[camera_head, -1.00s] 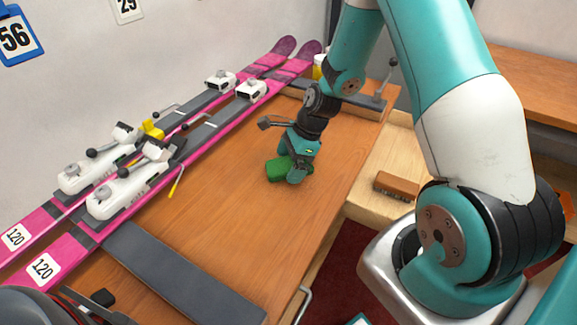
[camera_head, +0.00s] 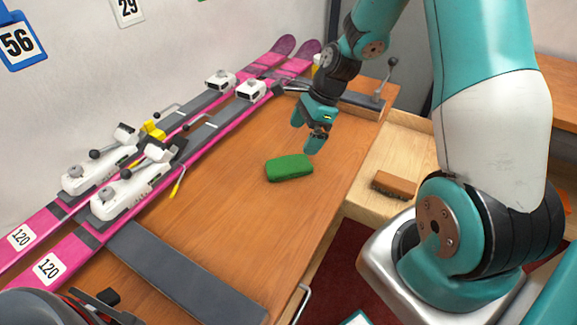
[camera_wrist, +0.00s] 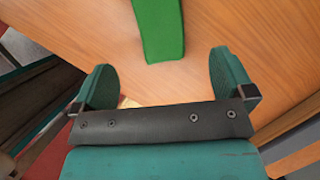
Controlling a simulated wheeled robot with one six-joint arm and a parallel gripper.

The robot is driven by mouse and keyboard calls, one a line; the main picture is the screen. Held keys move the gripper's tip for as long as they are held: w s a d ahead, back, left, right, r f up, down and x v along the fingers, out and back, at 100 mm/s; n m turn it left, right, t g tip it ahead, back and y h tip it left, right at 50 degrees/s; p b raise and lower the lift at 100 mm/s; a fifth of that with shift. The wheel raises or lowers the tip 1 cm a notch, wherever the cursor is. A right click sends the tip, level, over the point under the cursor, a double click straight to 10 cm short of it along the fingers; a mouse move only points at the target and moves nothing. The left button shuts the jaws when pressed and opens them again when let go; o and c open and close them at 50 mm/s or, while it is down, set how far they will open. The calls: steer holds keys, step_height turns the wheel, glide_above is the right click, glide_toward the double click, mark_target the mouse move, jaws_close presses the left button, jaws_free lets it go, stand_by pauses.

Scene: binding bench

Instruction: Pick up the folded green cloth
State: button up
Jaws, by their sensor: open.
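The folded green cloth (camera_head: 289,167) lies flat on the wooden bench top, right of the skis, in the head view. In the wrist view the cloth (camera_wrist: 159,27) shows at the top, cut off by the picture's edge, beyond the fingertips. My gripper (camera_head: 314,142) is above the bench, up and to the right of the cloth in the head view, apart from it. In the wrist view my gripper (camera_wrist: 160,78) has its two teal fingers spread wide, with nothing between them.
Two pink skis (camera_head: 205,135) with white bindings lie along the bench's left side. A dark grey bar (camera_head: 185,275) lies across the front. A brown brush (camera_head: 394,185) is on the lighter ledge at right. The bench (camera_head: 225,205) around the cloth is clear.

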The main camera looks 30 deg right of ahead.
mark_target(289, 163)
steer(key=x, duration=0.9)
steer(key=shift+a+f+p, duration=0.15)
steer(key=shift+f+p, duration=0.1)
steer(key=shift+p, duration=0.05)
steer(key=shift+c, duration=0.5)
steer(key=c, duration=0.9)
steer(key=shift+c, duration=0.2)
step_height(289, 163, up, 20)
steer(key=shift+p, duration=0.3)
